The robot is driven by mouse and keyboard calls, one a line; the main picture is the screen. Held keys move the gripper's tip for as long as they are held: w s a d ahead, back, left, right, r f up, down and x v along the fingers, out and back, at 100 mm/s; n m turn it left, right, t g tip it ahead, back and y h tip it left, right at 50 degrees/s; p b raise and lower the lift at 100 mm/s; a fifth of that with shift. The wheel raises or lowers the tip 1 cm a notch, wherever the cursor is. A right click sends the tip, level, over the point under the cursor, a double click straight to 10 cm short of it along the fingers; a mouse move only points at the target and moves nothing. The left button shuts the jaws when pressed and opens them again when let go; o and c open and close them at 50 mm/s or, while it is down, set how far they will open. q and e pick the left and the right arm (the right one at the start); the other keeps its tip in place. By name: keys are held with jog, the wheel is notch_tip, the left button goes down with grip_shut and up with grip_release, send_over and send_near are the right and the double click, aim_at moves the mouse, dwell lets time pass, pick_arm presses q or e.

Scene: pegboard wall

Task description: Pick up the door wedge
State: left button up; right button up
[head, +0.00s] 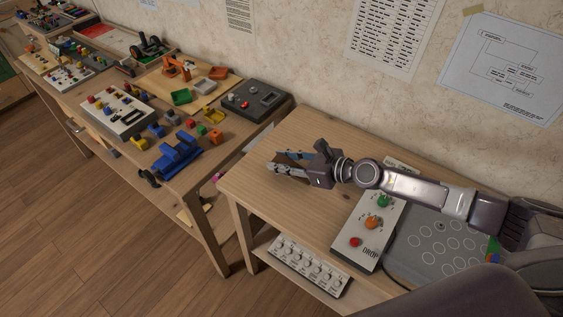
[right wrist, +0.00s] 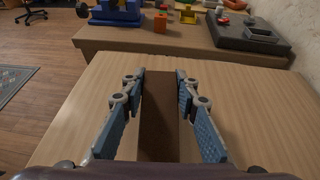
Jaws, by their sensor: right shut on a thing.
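The door wedge (right wrist: 158,115) is a brown, long block in the right wrist view. It lies lengthwise between the two blue-padded fingers of my right gripper (right wrist: 160,76), which is shut on it. In the head view my right gripper (head: 276,164) is over the left part of the near wooden table (head: 262,130), and the fingers mostly hide the wedge. I cannot tell whether the wedge touches the tabletop. My left gripper is not in view.
A panel with green, orange and red knobs (head: 365,232) and a grey board with circles (head: 430,245) are on the right of this table. A farther table holds a blue toy (head: 177,152) and a dark grey box (head: 254,99). A knob strip (head: 308,265) sits on the lower shelf.

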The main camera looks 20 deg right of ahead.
notch_tip(320, 180, up, 17)
jog(key=p, duration=1.1)
jog(key=s+a+r+n+g+y, duration=0.1)
jog(key=s+a+r+n, duration=0.1)
jog(key=s+a+r, duration=0.35)
jog(key=s+d+r, duration=0.2)
jog(key=s+d, duration=0.2)
jog(key=s, duration=0.2)
jog(key=s+d+r+g+y, duration=0.1)
jog(key=s+d+r, duration=0.1)
jog(key=s+d, duration=0.2)
jog(key=s, duration=0.3)
jog(key=shift+r+b, duration=0.35)
jog(key=shift+b, duration=0.05)
jog(key=shift+d+f, duration=0.1)
